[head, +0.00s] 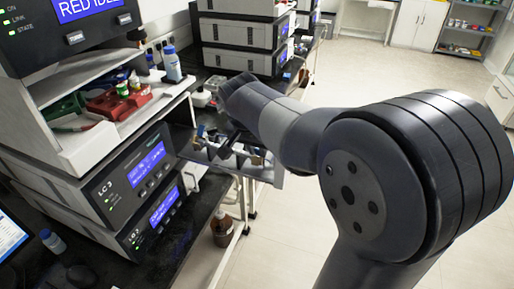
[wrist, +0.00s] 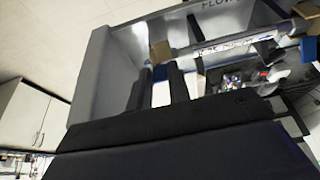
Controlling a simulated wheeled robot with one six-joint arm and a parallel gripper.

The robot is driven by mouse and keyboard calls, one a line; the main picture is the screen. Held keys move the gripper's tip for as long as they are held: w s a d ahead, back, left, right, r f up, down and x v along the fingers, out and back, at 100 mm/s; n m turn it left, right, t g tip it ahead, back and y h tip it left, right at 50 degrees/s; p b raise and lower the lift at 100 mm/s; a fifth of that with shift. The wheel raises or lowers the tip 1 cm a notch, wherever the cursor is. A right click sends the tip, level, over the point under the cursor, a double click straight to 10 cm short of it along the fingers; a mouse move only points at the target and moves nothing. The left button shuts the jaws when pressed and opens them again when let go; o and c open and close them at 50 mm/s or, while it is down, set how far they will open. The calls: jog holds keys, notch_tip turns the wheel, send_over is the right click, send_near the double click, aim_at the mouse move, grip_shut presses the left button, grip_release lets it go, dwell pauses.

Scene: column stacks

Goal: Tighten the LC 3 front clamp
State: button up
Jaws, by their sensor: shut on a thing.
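The LC 3 unit (head: 130,180) is on the left in the head view, with a lit blue display. An open grey tray (head: 264,172) juts from its right side; the tray wall also shows in the wrist view (wrist: 88,75). A pale column (wrist: 225,45) with printed lettering spans the tray between two tan blocks, the nearer one being the front clamp (wrist: 160,52). My gripper (wrist: 160,80) is at this front clamp, its dark fingers shut around a small blue part, apparently the clamp's knob. The fingers partly hide it. In the head view my gripper (head: 232,150) is over the tray.
A shelf above holds a red rack (head: 118,103) and a blue-capped bottle (head: 172,65). A brown bottle (head: 222,228) stands below the tray. Open floor (head: 285,245) lies to the right.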

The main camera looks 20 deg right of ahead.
grip_shut()
jog(key=shift+r+p, duration=0.15)
jog(key=shift+p, duration=0.3)
jog(key=shift+w+d+r+g+y+p, duration=0.15)
jog(key=shift+g+y+p, duration=0.15)
jog(key=shift+g+p, duration=0.15)
jog(key=g+p, duration=0.1)
jog(key=p, duration=0.1)
jog(key=w+y+p, duration=0.1)
jog(key=p, duration=0.2)
jog(key=shift+d+r+g, duration=0.3)
jog(key=shift+d+g, duration=0.05)
jog(key=g+y+p, duration=0.1)
jog(key=p, duration=0.1)
jog(key=w+g+p, duration=0.1)
jog(key=p, duration=0.2)
jog(key=shift+d+f+y, duration=0.1)
jog(key=shift+d+y, duration=0.25)
jog(key=shift+y, duration=0.05)
jog(key=shift+w+d+f+g+y+p, duration=0.3)
jog(key=shift+g+y+p, duration=0.4)
jog(key=shift+p, duration=0.4)
